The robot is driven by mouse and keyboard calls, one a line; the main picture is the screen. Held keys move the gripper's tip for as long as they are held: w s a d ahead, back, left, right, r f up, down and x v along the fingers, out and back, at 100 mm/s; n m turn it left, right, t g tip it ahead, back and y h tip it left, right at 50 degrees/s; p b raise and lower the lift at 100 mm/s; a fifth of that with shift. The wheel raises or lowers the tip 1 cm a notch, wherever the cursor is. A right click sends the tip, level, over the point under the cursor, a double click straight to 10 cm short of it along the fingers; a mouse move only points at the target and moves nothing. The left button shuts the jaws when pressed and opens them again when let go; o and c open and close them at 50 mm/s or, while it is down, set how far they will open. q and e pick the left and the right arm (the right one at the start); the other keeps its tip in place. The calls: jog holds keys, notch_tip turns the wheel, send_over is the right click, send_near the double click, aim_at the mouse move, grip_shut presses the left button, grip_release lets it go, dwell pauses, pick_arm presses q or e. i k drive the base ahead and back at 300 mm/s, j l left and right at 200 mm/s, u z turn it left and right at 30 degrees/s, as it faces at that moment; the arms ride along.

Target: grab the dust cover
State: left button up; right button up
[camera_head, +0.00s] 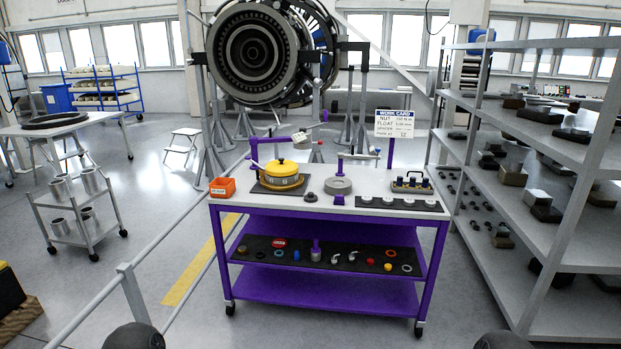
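A yellow round cover with a dark knob on top (282,169) sits on a dark mat at the left of the purple cart's top (240,197). It looks the most like a dust cover, but I cannot tell for certain. Smaller caps lie on the cart's middle shelf, among them a red one (279,243) and a yellow one (388,267). Neither gripper shows in the head view. Only dark rounded parts, probably of my arms, show at the bottom edge.
An orange bin (222,187), a grey round part (338,186) and a block with dark-topped pieces (411,186) share the cart top. A work card (394,124) stands behind. Grey shelving (560,170) is close on the right; a rail runs on the left. Floor before the cart is clear.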

aim_at(281, 168)
jog(key=i+u, duration=0.2)
jog(key=i, duration=0.25)
jog(key=i+l+u, duration=0.2)
jog(key=i, duration=0.25)
jog(key=i+l+u, duration=0.25)
jog(key=i, duration=0.15)
jog(key=i+l+u, duration=0.2)
jog(key=i, duration=0.25)
